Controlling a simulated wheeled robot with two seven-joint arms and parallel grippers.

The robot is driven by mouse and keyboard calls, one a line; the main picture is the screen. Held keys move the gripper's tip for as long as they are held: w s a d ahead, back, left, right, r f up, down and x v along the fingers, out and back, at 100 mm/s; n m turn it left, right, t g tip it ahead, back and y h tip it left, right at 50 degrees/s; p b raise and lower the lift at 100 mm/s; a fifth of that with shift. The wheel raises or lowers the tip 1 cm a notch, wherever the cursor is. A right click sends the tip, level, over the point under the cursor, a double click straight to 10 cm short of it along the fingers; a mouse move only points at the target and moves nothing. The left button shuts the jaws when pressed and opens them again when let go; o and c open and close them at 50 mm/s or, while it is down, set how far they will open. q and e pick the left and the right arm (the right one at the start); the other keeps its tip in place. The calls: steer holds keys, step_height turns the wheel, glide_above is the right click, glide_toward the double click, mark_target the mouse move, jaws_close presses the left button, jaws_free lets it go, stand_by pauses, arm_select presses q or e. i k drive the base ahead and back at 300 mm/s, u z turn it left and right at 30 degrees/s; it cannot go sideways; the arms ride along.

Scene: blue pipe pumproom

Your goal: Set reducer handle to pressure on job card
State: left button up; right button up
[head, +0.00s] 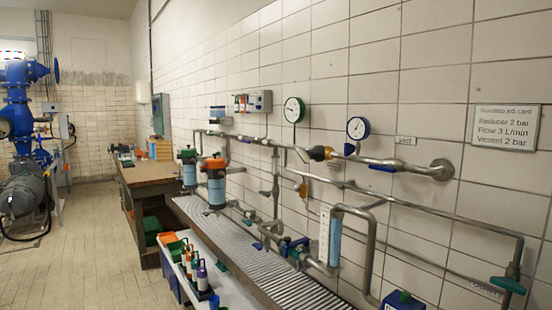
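The job card (505,127) is a pale plate on the tiled wall at the right. Its lines read "Reducer 2 bar", "Flow 3 L/min" and "Vessel 2 bar". Neither of my grippers is in view.
A ribbed metal bench (255,262) runs below the pipes, with a clear flow tube (335,240) above it. Two orange- and green-topped vessels (216,185) stand at its far end. A shelf with coloured bottles (198,272) is lower left. The left floor (95,245) is clear.

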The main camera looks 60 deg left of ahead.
mark_target(302, 154)
steer(key=u, duration=1.8)
